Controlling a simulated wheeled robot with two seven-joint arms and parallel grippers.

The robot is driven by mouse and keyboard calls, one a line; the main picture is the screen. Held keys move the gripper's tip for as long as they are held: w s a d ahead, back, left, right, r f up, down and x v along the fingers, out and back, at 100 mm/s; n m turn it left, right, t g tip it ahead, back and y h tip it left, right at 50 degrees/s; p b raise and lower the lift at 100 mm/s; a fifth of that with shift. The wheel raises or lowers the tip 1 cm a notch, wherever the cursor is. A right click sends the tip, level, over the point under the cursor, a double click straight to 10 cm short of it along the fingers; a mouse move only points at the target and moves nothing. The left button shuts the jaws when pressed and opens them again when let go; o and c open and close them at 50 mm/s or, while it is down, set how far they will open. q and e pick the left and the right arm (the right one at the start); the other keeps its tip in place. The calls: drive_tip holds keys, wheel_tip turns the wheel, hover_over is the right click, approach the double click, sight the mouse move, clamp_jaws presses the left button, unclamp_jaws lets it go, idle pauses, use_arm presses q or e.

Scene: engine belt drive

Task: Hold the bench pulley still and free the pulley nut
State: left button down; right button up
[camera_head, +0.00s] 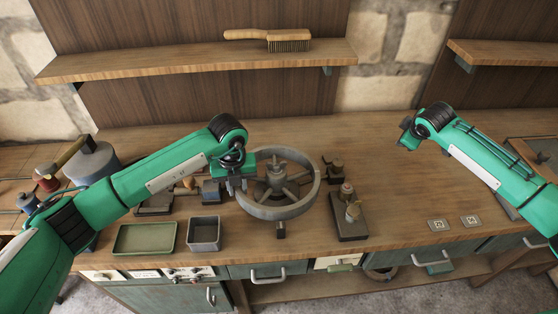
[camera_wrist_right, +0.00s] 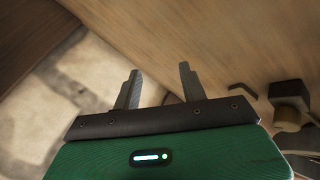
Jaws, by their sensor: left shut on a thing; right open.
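The bench pulley (camera_head: 309,195) is a large grey spoked wheel lying flat over the middle of the bench. The pulley nut cannot be told apart for sure; a dark hub (camera_head: 275,175) stands up at the wheel's centre. My left gripper (camera_head: 241,187) is at the wheel's left rim and is shut on it. My right gripper (camera_head: 407,137) is raised at the right, well apart from the pulley. In the right wrist view its two fingers (camera_wrist_right: 158,88) are spread, with nothing between them.
A small device on a dark base (camera_head: 348,228) stands right of the pulley. A green tray (camera_head: 116,246) and a grey bin (camera_head: 190,240) sit front left. A shelf (camera_head: 190,62) with a brush (camera_head: 287,42) hangs behind. The bench right of centre is mostly clear.

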use_arm(q)
drive_tip(key=shift+f, duration=0.1)
use_arm(e)
drive_tip(key=s+a+r+n+g+y, duration=0.1)
drive_tip(key=a+r+n+g+y, duration=0.1)
drive_tip(key=a, duration=0.8)
drive_tip(key=a+r+n+g+y, duration=0.1)
drive_tip(key=a+r+y, duration=0.1)
drive_tip(key=a, duration=0.8)
drive_tip(key=n+g+y, duration=0.2)
drive_tip(key=n+g, duration=0.2)
drive_tip(key=n, duration=0.1)
approach(276, 166)
drive_tip(key=v, duration=0.4)
drive_tip(key=x, duration=1.2)
drive_tip(key=shift+w+f, duration=0.1)
drive_tip(key=shift+c, duration=0.4)
clamp_jaws()
